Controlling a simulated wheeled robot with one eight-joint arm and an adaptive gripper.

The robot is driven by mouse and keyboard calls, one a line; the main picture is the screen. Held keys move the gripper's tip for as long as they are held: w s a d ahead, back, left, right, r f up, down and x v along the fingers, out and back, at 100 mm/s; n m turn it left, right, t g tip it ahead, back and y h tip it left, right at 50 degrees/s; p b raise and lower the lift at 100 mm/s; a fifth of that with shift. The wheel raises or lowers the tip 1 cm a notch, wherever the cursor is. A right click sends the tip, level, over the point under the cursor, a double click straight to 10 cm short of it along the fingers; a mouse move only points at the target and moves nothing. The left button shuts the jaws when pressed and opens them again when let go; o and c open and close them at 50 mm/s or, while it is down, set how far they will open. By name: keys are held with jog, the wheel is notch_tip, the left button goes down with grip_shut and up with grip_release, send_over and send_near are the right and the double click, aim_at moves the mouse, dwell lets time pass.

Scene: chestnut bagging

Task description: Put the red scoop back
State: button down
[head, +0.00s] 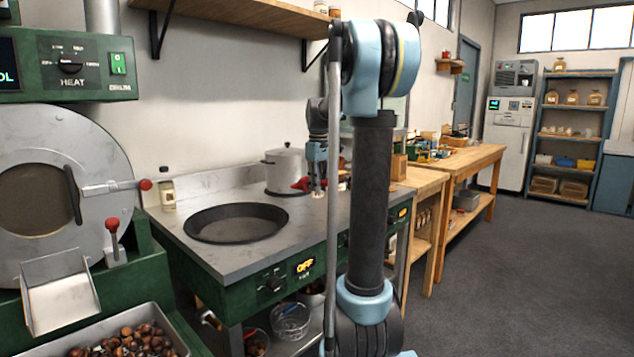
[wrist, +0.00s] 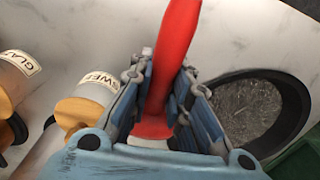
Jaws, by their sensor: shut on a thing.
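The red scoop (wrist: 178,45) stands out between the fingers of my gripper (wrist: 165,105) in the wrist view. My gripper is shut on its red shaft, and the fingers hide part of it. In the head view my gripper (head: 318,188) hangs over the far right part of the grey worktop (head: 300,232), right of the steel pot. A piece of the red scoop (head: 301,184) shows at its left side. I cannot tell whether the scoop touches the worktop.
The steel pot (head: 285,168) and a wide black pan (head: 236,222) stand on the worktop. The wrist view shows jars labelled "GLAZ" (wrist: 18,75) and "SWEE" (wrist: 85,105) at left, and a black-rimmed round vessel (wrist: 297,105) close at right. A wooden bench (head: 455,165) stands beyond.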

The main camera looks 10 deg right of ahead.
aim_at(318, 213)
jog(key=shift+f, duration=3.3)
jog(key=shift+f, duration=0.45)
jog(key=c, duration=1.4)
grip_release()
jog(key=shift+r, duration=0.1)
